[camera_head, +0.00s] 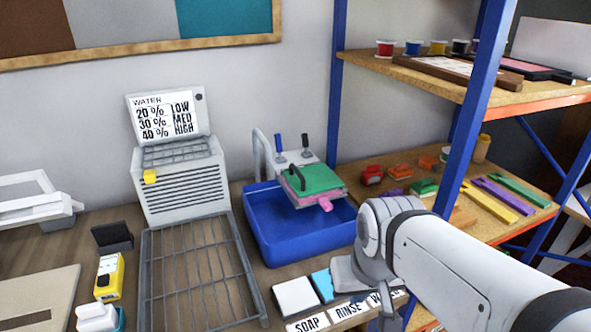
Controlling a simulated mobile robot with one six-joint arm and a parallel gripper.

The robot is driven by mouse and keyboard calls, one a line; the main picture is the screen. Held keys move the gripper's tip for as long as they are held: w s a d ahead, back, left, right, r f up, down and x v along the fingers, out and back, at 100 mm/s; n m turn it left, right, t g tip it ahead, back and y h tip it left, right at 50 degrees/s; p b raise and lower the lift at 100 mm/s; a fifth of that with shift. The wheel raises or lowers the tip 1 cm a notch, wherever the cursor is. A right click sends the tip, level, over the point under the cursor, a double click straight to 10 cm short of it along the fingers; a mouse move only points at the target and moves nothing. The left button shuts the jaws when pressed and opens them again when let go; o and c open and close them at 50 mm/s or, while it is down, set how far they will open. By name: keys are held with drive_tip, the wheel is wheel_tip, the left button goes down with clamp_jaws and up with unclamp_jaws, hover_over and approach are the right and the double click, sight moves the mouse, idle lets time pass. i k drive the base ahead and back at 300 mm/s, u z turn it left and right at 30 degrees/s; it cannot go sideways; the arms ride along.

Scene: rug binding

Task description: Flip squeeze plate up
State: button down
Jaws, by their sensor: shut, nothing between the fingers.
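A green plate (311,179) with a dark arched handle sits over the blue basin (283,238); it looks like the squeeze plate. It lies nearly flat, slightly tilted, on a pink layer (322,203) that shows under its front edge. My gripper (386,320) is low at the lower right, in front of the basin and apart from the plate. It is partly hidden by my own arm and cut off by the picture's bottom edge. It is shut and empty.
A wire rack (204,275) stands left of the basin. A white block (296,297) and labels reading SOAP and RINSE (309,324) lie in front. A blue shelf post (338,85) rises behind the basin; the shelf unit fills the right side.

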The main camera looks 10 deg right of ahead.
sight(316, 179)
drive_tip(key=u, duration=1.95)
drive_tip(key=k, duration=0.85)
drive_tip(key=z, duration=1.4)
drive_tip(key=i, duration=1)
